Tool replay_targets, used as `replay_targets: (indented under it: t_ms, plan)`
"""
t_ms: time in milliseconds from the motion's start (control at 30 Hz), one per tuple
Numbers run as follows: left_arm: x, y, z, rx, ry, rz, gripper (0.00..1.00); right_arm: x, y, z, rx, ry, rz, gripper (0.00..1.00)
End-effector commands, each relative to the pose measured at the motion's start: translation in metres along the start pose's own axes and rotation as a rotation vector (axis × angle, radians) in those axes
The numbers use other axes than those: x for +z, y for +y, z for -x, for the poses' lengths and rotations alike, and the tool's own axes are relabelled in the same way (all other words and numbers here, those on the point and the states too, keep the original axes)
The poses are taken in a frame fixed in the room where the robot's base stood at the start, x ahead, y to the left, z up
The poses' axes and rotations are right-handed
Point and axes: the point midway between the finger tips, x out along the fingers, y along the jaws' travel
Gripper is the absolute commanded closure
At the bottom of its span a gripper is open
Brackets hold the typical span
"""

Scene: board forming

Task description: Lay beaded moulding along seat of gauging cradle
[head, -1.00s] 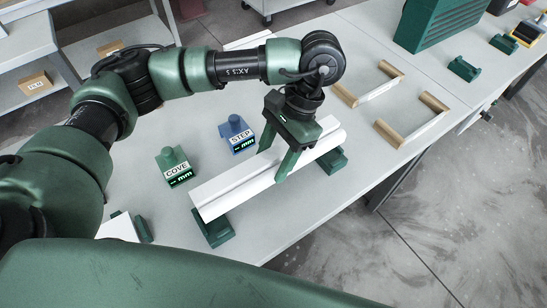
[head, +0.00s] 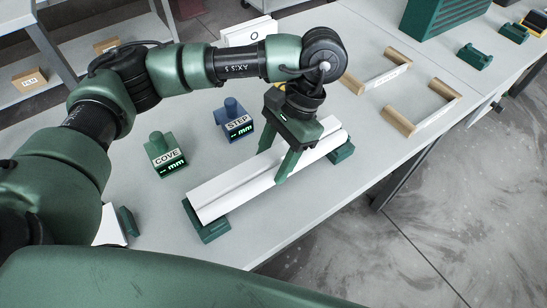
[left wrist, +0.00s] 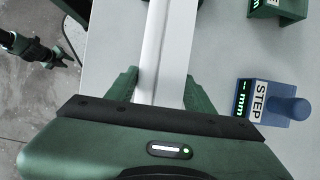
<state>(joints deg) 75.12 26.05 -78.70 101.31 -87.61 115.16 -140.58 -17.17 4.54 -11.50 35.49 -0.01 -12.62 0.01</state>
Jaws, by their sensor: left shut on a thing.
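The beaded moulding (head: 240,187) is a long white strip with a lengthwise ridge, running diagonally over the gauging cradle. The cradle shows as dark green end blocks, the near one (head: 207,224) under the moulding's left end and the far one (head: 343,152) under its right end. I cannot tell whether the moulding touches the seat. My left gripper (head: 282,168) is shut across the moulding right of its middle. The left wrist view shows the moulding (left wrist: 166,50) between both fingers. My right gripper (left wrist: 66,52) appears at that view's left edge, fingers apart and empty, away from the moulding.
A green COVE block (head: 164,156) and a blue STEP block (head: 236,121) stand behind the moulding. Wooden-ended holders (head: 423,108) lie to the right, near a large green ribbed box (head: 447,15). The table's front edge (head: 310,221) runs close to the cradle.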

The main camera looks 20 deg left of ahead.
Motion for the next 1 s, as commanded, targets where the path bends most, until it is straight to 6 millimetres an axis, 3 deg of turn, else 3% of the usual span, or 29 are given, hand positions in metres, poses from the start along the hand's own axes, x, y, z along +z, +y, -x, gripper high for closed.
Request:
replay_targets:
  t_ms: [733,767,800,833,1000]
  plan:
    - [-0.0022,-0.0002,-0.0045,0.0,0.001,0.0,1.0,0.0013,-0.0003,-0.0078,0.0,0.0,0.0,0.64]
    - [-0.0019,-0.0002,-0.0038,0.0,0.001,0.0,0.42,0.0012,-0.0003,-0.007,0.0,0.0,-0.001,0.64]
    - [-0.0017,-0.0002,-0.0035,0.0,0.001,0.0,0.31,0.0011,-0.0002,-0.0066,0.0,0.0,-0.001,0.64]
    - [-0.0017,-0.0002,-0.0035,0.0,0.001,0.0,0.23,0.0011,-0.0002,-0.0065,0.0,0.0,-0.001,0.64]
    - [-0.0018,-0.0001,-0.0039,0.0,0.001,0.0,0.22,0.0011,-0.0001,-0.0066,0.0,0.0,-0.001,0.64]
